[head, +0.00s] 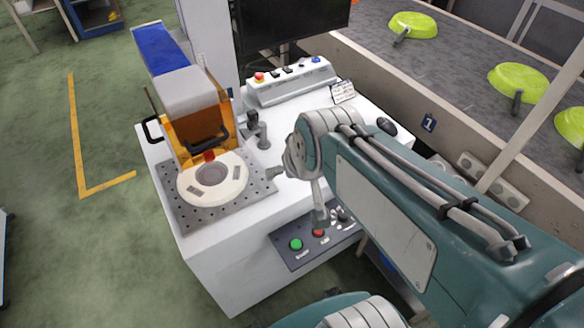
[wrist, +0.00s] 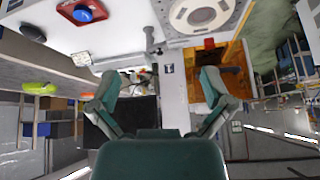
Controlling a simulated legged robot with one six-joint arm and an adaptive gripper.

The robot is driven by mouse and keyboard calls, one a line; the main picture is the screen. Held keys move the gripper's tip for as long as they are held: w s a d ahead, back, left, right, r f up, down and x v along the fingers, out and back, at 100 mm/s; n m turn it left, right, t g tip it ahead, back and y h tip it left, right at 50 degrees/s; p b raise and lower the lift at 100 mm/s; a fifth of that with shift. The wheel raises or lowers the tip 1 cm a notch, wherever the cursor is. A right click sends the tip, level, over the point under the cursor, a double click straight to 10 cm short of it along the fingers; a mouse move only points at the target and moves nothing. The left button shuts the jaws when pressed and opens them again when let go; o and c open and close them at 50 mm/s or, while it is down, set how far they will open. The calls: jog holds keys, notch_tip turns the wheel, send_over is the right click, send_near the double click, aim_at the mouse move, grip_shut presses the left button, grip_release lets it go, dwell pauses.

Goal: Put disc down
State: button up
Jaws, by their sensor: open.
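A cream disc (head: 205,192) with a grey round centre lies flat on a perforated metal plate (head: 257,190) at the left of the white table, in front of an orange machine housing (head: 205,125). The disc also shows at the top edge of the wrist view (wrist: 181,14), cut off by the frame. My gripper (wrist: 158,76) is open, with its fingers wide apart and nothing between them. It is apart from the disc. In the head view the wrist end of my arm is right of the disc, and its fingers are hard to make out there.
A grey control box (head: 290,84), a small clamp post (head: 263,135) and a black mouse (head: 387,126) stand on the white table (head: 225,265). A button panel (head: 305,250) is on its front. The conveyor (head: 460,75) at right carries green pans (head: 413,24).

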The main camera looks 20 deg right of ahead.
jog(key=s+a+r, duration=0.1)
jog(key=s, duration=0.4)
jog(key=shift+s+r+n+g, duration=0.35)
jog(key=shift+s+n+g, duration=0.05)
dwell(1.8)
